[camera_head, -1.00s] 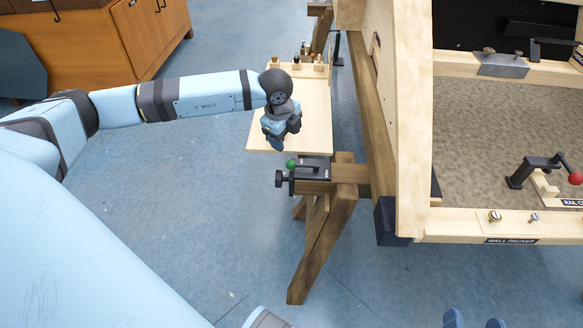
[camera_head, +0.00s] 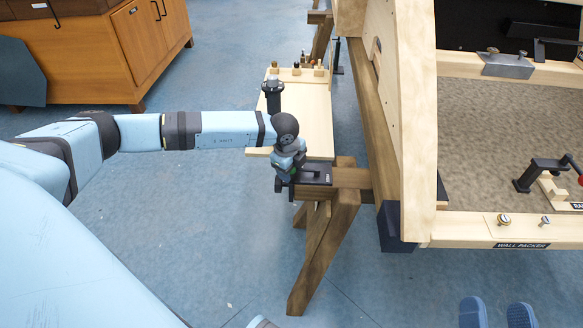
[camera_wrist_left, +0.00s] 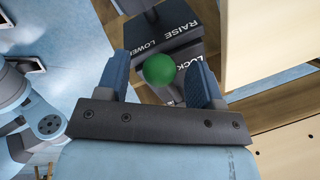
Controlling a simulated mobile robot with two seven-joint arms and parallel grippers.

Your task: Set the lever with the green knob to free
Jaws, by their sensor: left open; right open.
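The green knob (camera_wrist_left: 159,69) shows in the left wrist view between the two blue fingers of my left gripper (camera_wrist_left: 161,75). The fingers are open, with a gap visible on each side of the knob. In the head view my left gripper (camera_head: 285,178) points down over the black lever mount (camera_head: 318,176) on the wooden beam end, hiding the knob. The mount's dark label plates (camera_wrist_left: 175,32) read RAISE, LOWER and, partly covered, LOCK. The lever's exact setting cannot be told. My right gripper (camera_head: 497,312) shows only as two separated blue fingertips at the bottom edge; it is open.
A light wooden shelf (camera_head: 310,125) with small pegs lies just behind the mount. The wooden frame wall (camera_head: 412,120) rises to the right. A trestle leg (camera_head: 325,250) stands below. A red-knobbed lever (camera_head: 545,172) sits further right.

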